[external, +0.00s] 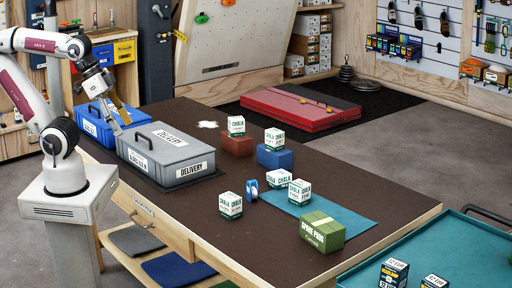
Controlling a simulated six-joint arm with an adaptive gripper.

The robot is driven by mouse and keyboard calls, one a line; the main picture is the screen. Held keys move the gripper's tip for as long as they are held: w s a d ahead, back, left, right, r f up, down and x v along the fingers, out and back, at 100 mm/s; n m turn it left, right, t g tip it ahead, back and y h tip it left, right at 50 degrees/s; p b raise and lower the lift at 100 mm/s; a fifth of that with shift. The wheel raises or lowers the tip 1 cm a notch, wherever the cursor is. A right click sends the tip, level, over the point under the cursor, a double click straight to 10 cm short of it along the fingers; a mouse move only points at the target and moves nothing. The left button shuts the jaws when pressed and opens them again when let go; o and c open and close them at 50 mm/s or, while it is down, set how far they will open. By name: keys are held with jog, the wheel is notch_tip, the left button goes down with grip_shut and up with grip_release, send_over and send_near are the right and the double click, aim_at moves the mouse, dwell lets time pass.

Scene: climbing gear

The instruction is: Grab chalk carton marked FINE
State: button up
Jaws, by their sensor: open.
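Several white and green chalk cartons stand on the dark table; the small second line on their labels is too small to read, so I cannot tell which is marked FINE. One carton (236,126) is on a brown-red block, and one (274,139) is on a blue block. Two cartons, one at the back (278,179) and one in front (299,193), stand close together by the teal mat. Another carton (230,205) stands on the bare table. My gripper (122,119) is open and empty, near the blue and grey boxes at the left, away from the cartons.
A blue box (92,123) and a grey DELIVERY box (183,155) fill the table's left end. A blue roll (252,189) stands beside the cartons. A green SPARE PADS box (321,232) sits at the teal mat's (350,220) front. A teal cart (455,255) is at lower right.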

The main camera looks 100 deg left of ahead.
jog(key=w+d+r+n+t, duration=0.1)
jog(key=w+n+t, duration=0.1)
jog(key=w+n, duration=0.8)
jog(key=w+d+r+n+t, duration=0.2)
jog(key=w+n+t, duration=0.1)
jog(key=w, duration=1.3)
jog(key=w+d+r+n+t, duration=0.1)
jog(key=w+n+t, duration=0.1)
jog(key=w+n, duration=0.8)
jog(key=w+a+f+n+t+y, duration=0.1)
jog(key=w+a+f+n+y, duration=0.1)
jog(key=w+f+n, duration=0.35)
jog(key=w+a+f+n+y, duration=0.2)
jog(key=w+a+n+y, duration=0.1)
jog(key=w, duration=0.5)
jog(key=a+f+n+y, duration=0.3)
jog(key=f+n+y, duration=0.1)
jog(key=f+n, duration=0.3)
jog(key=a+f+n+g+y, duration=0.1)
jog(key=a+f+n+y, duration=0.2)
jog(key=f+n, duration=0.4)
jog(key=shift+s+a+y, duration=0.3)
jog(key=shift+s+y, duration=0.1)
jog(key=shift+y, duration=0.2)
jog(key=shift+f, duration=0.1)
